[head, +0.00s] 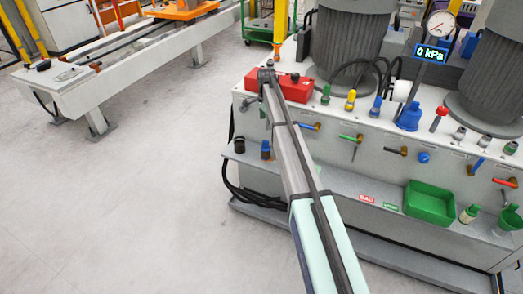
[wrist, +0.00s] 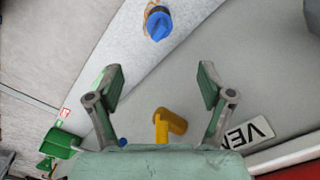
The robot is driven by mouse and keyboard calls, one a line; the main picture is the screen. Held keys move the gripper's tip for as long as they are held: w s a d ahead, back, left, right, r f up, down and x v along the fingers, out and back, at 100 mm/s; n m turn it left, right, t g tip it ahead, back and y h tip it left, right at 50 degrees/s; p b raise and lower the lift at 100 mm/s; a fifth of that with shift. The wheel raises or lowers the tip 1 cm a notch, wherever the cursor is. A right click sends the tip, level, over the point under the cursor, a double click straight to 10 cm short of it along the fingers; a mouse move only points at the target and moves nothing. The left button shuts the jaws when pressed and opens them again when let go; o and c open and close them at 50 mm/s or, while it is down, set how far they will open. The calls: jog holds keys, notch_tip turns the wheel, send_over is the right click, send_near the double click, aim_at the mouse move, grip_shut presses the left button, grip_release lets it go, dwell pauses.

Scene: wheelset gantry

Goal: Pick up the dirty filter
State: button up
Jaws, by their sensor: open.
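My gripper (wrist: 160,70) is open in the wrist view, with its two green-padded fingers apart and nothing between them. It is above the grey bench panel; I cannot make out its fingers in the head view. I cannot identify a dirty filter with certainty in either view. A white cylinder (head: 401,91) stands on the bench top in the head view; I cannot tell whether it is a filter. A dark small cylinder (head: 239,145) and a blue-and-dark one (head: 265,150) stand on the bench's lower ledge, left of my arm.
The bench (head: 340,180) carries valves, a red box (head: 293,88), a blue bottle (head: 409,117) and a gauge (head: 440,24). A green tray (head: 429,201) sits on the ledge. The left floor is clear.

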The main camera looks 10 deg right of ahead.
aim_at(265, 141)
notch_tip(265, 141, down, 12)
jog(key=shift+w+r+p, duration=0.1)
jog(key=shift+p, duration=0.4)
jog(key=shift+f+p, duration=0.45)
jog(key=shift+f, duration=2.2)
jog(key=c, duration=1.3)
